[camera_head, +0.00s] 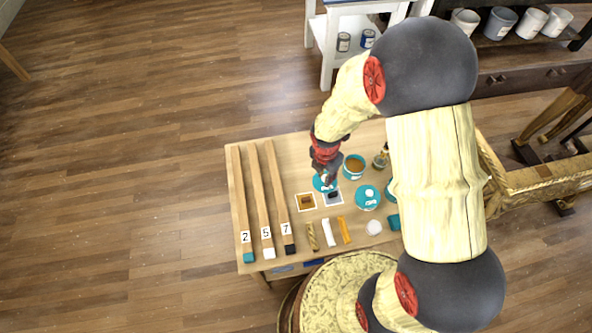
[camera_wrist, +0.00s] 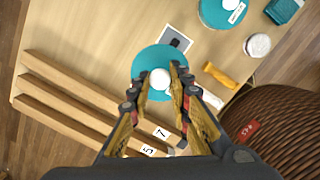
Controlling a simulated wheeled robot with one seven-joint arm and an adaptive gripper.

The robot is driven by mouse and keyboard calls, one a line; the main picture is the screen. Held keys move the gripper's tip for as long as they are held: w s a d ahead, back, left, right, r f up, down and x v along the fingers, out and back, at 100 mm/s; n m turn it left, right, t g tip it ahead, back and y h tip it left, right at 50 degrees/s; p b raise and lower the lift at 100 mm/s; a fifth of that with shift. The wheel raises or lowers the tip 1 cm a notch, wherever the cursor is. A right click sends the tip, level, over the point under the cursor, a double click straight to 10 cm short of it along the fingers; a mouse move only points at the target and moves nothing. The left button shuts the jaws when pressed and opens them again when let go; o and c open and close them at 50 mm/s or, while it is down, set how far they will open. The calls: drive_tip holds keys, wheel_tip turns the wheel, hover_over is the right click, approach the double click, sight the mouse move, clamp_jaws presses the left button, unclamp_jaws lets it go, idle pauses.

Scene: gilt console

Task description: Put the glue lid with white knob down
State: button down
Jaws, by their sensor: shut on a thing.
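The glue lid, a teal disc (camera_wrist: 146,62) with a round white knob, is in my gripper (camera_wrist: 160,74). The fingers are shut on the knob from both sides. In the head view the lid (camera_head: 319,186) shows just below my gripper (camera_head: 327,173), partly hidden by it. It is left of an open teal pot (camera_head: 354,167) with orange-brown contents. The lid overlaps the edge of a card with a dark patch (camera_wrist: 177,40) in the wrist view. I cannot tell its exact height above the table (camera_head: 290,174).
Three wooden bars (camera_head: 257,203) tagged 2, 5 and 7 lie at the left. An orange-patch card (camera_head: 306,201), small sticks (camera_head: 328,232), another teal pot with a white-knobbed lid (camera_head: 367,203) and a whitish round thing (camera_head: 374,228) are close by. My arm hides the table's right side.

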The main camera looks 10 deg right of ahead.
drive_tip(key=w+f+b, duration=0.1)
drive_tip(key=w+f, duration=0.2)
drive_tip(key=w, duration=0.1)
drive_tip(key=w+a+f+b, duration=0.1)
drive_tip(key=w+f+b, duration=0.1)
drive_tip(key=w, duration=0.3)
drive_tip(key=w+f+b, duration=0.1)
drive_tip(key=w+f, duration=0.3)
drive_tip(key=shift+w+a, duration=0.15)
drive_tip(key=shift+w, duration=0.05)
drive_tip(key=shift+w+f+b, duration=0.15)
drive_tip(key=shift+f+b, duration=0.15)
drive_tip(key=shift+b, duration=0.05)
drive_tip(key=f+b, duration=0.1)
drive_tip(key=f, duration=0.2)
drive_tip(key=shift+w+f+b, duration=0.2)
drive_tip(key=shift+f+b, duration=0.05)
drive_tip(key=shift+b, duration=0.1)
drive_tip(key=shift+r, duration=0.1)
drive_tip(key=c, duration=1.7)
unclamp_jaws()
drive_tip(key=shift+c, duration=0.2)
drive_tip(key=shift+o, duration=0.5)
